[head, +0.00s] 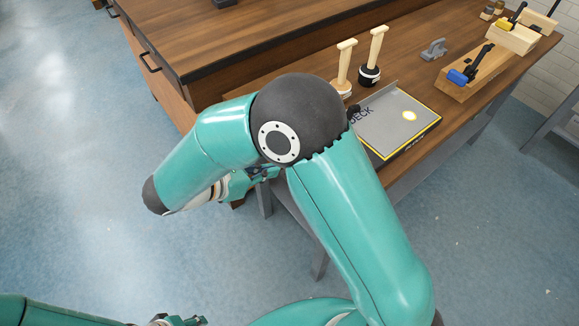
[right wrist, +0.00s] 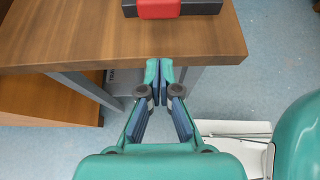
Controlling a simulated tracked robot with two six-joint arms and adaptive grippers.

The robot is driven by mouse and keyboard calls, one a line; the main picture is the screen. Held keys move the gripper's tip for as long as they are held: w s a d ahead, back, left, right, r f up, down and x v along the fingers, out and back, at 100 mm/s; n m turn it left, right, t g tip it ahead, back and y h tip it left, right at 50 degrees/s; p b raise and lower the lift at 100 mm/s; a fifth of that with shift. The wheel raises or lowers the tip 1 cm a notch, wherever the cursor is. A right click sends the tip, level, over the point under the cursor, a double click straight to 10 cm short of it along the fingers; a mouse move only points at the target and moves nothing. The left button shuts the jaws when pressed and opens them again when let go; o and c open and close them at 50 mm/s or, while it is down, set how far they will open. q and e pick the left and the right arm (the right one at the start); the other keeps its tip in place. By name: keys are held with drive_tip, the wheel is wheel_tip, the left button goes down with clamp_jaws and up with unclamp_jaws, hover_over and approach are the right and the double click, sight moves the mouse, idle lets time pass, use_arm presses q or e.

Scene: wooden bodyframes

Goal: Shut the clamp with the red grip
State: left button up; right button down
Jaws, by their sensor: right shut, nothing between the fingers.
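A red block-like part (right wrist: 158,8) on a dark bar shows at the top of the right wrist view, on the wooden table top and cut off by the picture edge. Whether it is the red grip of a clamp I cannot tell. No red grip shows in the head view. My right gripper (right wrist: 159,72) is shut and empty, its tips just at the table's near edge, short of the red part. In the head view my right gripper (head: 264,174) is partly hidden by my arm. My left gripper (head: 178,321) is at the bottom edge, mostly cut off.
A clamp with a blue grip (head: 459,77) and one with a yellow grip (head: 504,27) sit on wooden blocks at the back right. A grey tray (head: 392,125), two wooden-handled tools (head: 345,62) and a small grey piece (head: 433,49) stand on the table. Open floor lies left.

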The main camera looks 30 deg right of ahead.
drive_tip(key=x, duration=0.9)
drive_tip(key=shift+w+d+r+p, duration=0.2)
drive_tip(key=shift+d+p, duration=0.1)
drive_tip(key=shift+d, duration=0.15)
